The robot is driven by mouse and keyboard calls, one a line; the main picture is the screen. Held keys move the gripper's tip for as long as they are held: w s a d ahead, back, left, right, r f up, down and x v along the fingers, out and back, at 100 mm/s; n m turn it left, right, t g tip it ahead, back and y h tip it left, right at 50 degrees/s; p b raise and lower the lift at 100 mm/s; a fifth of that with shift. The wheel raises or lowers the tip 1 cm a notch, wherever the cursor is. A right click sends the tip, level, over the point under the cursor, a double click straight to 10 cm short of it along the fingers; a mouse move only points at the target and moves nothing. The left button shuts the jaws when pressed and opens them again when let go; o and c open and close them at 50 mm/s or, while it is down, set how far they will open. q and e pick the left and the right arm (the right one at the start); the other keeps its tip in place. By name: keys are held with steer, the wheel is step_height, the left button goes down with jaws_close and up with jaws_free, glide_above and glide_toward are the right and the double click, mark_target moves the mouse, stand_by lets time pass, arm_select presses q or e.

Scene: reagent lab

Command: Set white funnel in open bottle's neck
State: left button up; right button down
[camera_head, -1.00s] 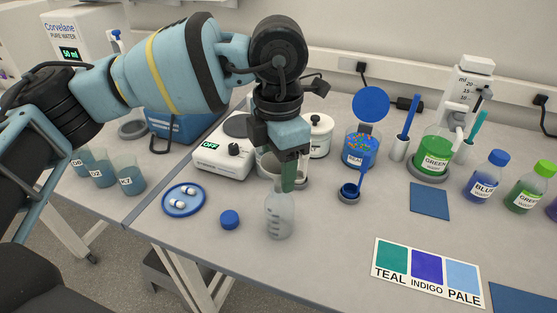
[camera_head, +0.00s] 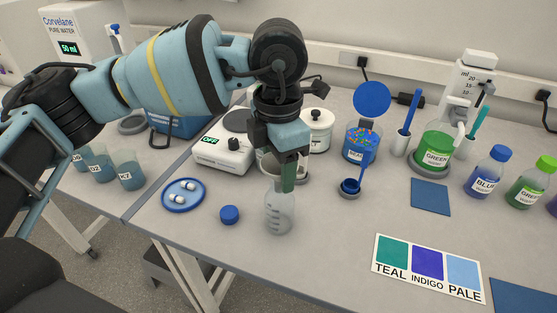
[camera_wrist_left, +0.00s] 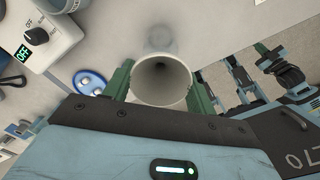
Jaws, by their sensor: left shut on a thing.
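My left gripper (camera_head: 288,178) points down over the open bottle (camera_head: 280,215), a clear, graduated bottle standing upright near the table's front edge. In the left wrist view its green fingers are shut on the white funnel (camera_wrist_left: 161,78), one finger on each side of its round mouth. In the head view the gripper largely hides the funnel. The fingertips are at the height of the bottle's neck; I cannot tell whether the funnel's stem is inside it. What looks like my right gripper (camera_wrist_left: 264,50) shows small at the right of the left wrist view; its jaws are unclear.
A blue cap (camera_head: 229,214) and a blue dish (camera_head: 184,195) with white stir bars lie left of the bottle. A hotplate (camera_head: 226,152) marked OFF stands behind. The table between bottle and colour card (camera_head: 428,268) is clear.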

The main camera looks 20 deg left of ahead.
arm_select(q)
steer(key=shift+f, duration=0.1)
arm_select(e)
steer(key=shift+w, duration=0.1)
arm_select(q)
steer(key=o, duration=1)
arm_select(e)
steer(key=shift+w, duration=0.3)
arm_select(q)
steer(key=shift+o, duration=0.2)
step_height(320, 180, up, 8)
arm_select(e)
steer(key=shift+s+f, duration=0.1)
steer(key=shift+s, duration=0.35)
arm_select(q)
steer(key=shift+f, duration=0.15)
arm_select(e)
steer(key=shift+w, duration=0.1)
